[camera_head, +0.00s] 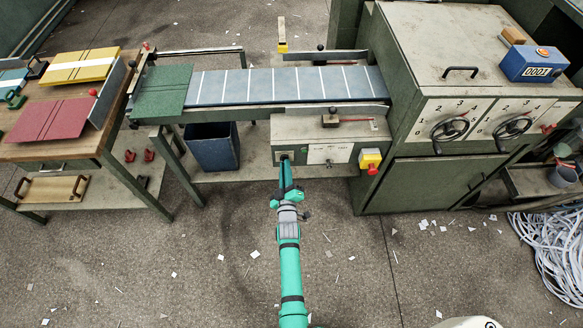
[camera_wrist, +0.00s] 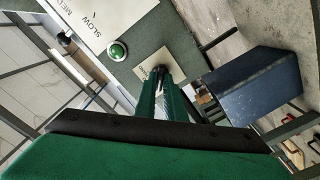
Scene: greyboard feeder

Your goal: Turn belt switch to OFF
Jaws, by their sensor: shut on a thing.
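The belt switch (camera_head: 284,155) is a small dark knob on the left of the front panel below the conveyor belt (camera_head: 285,86). In the wrist view the switch (camera_wrist: 161,70) sits on a pale square plate (camera_wrist: 152,58). My gripper (camera_head: 285,166) reaches up to it from the front. In the wrist view my gripper (camera_wrist: 164,84) has its two green fingers shut around the dark knob and hides most of it. The switch's exact setting cannot be read.
A green round lamp or button (camera_wrist: 117,51) is beside the switch. A yellow box with a red button (camera_head: 370,161) is at the panel's right. A blue bin (camera_head: 212,147) stands to the left under the belt. The floor in front is open, with paper scraps.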

